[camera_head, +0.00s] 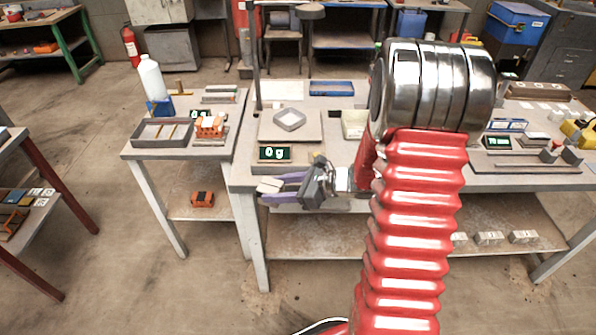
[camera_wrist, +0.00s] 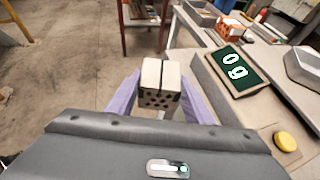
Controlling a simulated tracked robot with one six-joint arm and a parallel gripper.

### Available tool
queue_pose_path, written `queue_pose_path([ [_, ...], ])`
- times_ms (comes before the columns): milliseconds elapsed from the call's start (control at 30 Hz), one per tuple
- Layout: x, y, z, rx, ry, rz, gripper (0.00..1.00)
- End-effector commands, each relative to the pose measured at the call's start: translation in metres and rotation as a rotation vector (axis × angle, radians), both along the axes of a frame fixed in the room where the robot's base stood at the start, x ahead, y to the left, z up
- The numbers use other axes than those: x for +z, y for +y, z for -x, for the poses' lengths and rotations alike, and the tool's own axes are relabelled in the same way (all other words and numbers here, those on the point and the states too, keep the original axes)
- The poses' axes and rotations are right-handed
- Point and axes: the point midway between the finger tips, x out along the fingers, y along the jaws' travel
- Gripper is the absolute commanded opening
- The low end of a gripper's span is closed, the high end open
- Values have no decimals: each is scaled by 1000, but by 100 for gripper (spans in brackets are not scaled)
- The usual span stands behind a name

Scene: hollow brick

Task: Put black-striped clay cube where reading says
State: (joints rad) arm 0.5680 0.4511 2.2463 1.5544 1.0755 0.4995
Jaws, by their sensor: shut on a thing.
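My gripper (camera_head: 270,189), with pale purple fingers, is shut on a pale hollow cube (camera_wrist: 160,76) just beyond the table's front edge. The cube shows a dark line across its top and small dark holes in its near face; its lower part is hidden. A scale (camera_head: 307,130) with a grey tray (camera_head: 289,119) on it stands behind my gripper. Its display (camera_head: 274,154) reads 0 g, also in the wrist view (camera_wrist: 234,71). The tray looks empty. An orange block with a dark band (camera_head: 203,199) lies on the side table's lower shelf.
The side table (camera_head: 133,150) holds a grey divided tray (camera_head: 147,142), orange brick pieces (camera_head: 210,127) and a white bottle (camera_head: 151,78). A pale bin (camera_head: 354,124) stands right of the scale. A gauge with a small display (camera_head: 497,142) sits farther right. My arm hides part of the main table.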

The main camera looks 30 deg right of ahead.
Motion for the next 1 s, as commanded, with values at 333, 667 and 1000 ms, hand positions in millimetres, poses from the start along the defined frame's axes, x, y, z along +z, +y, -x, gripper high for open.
queue_pose_path([
  [333, -57, 59, -12, 150, 0, 0, 16],
  [667, -61, 63, -13, 162, -3, 1, 16],
  [1000, -61, 67, -13, 170, -3, 1, 16],
])
